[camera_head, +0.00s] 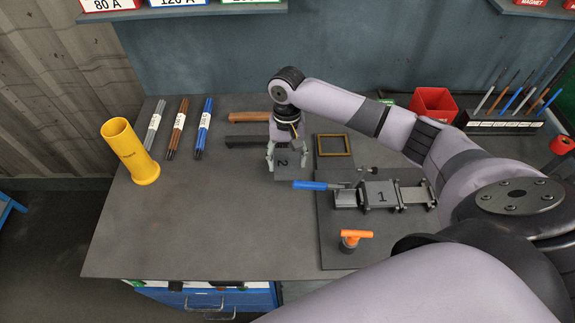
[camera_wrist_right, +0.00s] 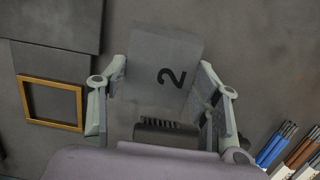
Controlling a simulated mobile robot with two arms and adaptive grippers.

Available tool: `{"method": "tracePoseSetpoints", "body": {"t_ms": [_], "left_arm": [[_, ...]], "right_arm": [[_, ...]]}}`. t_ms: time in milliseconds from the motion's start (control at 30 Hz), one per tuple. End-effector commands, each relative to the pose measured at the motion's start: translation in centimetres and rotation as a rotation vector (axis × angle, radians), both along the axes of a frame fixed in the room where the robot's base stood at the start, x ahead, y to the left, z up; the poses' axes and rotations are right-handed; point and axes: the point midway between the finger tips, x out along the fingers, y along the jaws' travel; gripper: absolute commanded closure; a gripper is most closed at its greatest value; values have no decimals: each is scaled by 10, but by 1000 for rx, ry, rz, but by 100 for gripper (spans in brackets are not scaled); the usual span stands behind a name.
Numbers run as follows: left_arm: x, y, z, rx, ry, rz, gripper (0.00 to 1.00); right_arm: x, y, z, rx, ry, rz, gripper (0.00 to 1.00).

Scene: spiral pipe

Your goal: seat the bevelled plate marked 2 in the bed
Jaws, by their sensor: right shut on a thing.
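The grey plate marked 2 (camera_head: 284,162) is held between the fingers of my right gripper (camera_head: 285,166), above the table's back middle. In the right wrist view the plate (camera_wrist_right: 164,68) shows its 2 between both fingertips (camera_wrist_right: 164,78). My right gripper is shut on it. The bed (camera_head: 410,196) lies to the right of the gripper on a dark base plate. A plate marked 1 (camera_head: 380,193) sits in the bed. Whether the held plate touches the table is hard to tell. My left gripper is not in view.
A blue-handled tool (camera_head: 312,185) lies at the bed's left end. An orange-handled item (camera_head: 354,236) stands in front of the bed. A yellow frame (camera_head: 333,153) lies behind it. A yellow tube (camera_head: 131,153) and rod bundles (camera_head: 203,130) are at left. The table's front left is clear.

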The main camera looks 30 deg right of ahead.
Motion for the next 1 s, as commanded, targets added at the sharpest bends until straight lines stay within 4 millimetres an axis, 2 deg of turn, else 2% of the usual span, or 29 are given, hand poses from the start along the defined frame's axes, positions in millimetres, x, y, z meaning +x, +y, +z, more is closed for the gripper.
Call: {"method": "tracePoseSetpoints", "body": {"t_ms": [133, 267, 667, 700, 1000], "left_arm": [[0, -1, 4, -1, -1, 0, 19], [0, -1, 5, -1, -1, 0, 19], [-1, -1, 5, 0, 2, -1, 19], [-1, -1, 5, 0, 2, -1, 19], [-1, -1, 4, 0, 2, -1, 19]], "right_arm": [[0, 0, -21, 0, 2, -1, 100], [0, 0, -34, 0, 1, 0, 100], [0, 0, -38, 0, 0, 1, 100], [-1, 0, -40, -1, 3, 0, 41], [-1, 0, -40, -1, 2, 0, 22]]}}
